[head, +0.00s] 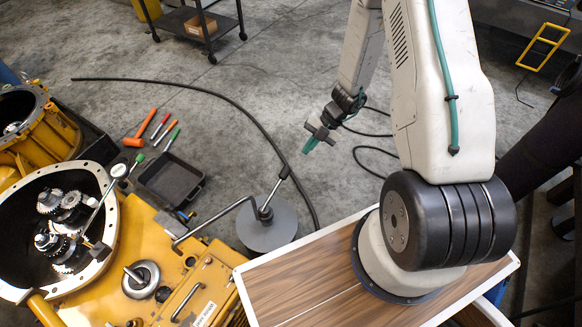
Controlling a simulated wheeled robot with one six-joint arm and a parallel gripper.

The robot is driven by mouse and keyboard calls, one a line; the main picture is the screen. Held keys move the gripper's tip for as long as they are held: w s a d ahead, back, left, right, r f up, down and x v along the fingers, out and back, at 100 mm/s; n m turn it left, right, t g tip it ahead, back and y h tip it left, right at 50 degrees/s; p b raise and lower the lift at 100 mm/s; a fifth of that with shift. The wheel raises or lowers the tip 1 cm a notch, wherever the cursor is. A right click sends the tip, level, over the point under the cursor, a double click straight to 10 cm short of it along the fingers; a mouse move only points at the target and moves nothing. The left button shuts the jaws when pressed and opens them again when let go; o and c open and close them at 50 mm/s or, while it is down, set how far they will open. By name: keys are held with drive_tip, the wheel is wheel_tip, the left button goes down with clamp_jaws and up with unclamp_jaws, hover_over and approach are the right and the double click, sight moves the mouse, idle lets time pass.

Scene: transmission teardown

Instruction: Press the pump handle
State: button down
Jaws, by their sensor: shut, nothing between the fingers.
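My gripper (311,145), with teal fingertips, is shut and empty, in the air at upper middle. A thin upright lever with a black grip (284,173) rises from a round grey disc (268,229) below and left of my gripper, apart from it. This may be the pump handle. A bent grey bar (215,219) runs from the disc's post to the yellow machine. Another lever with a pale round knob (119,171) stands over the open gear housing at left, so I cannot tell for certain which is the pump handle.
A yellow transmission (170,228) with exposed gears (65,246) fills the lower left. A black tray (169,181) and several hand tools (140,128) lie beside it. A black hose (190,88) curves across the floor. A wood-topped surface (270,290) lies under my arm's base.

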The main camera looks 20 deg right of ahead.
hover_over(285, 175)
drive_tip(key=s+d, duration=0.2)
wheel_tip(285, 175, down, 8)
drive_tip(key=f, duration=0.1)
drive_tip(key=w+f, duration=0.1)
drive_tip(key=f, duration=0.1)
drive_tip(key=shift+w, duration=0.3)
drive_tip(key=shift+w+f, duration=0.2)
drive_tip(key=shift+f, duration=0.1)
drive_tip(key=shift+d, duration=0.1)
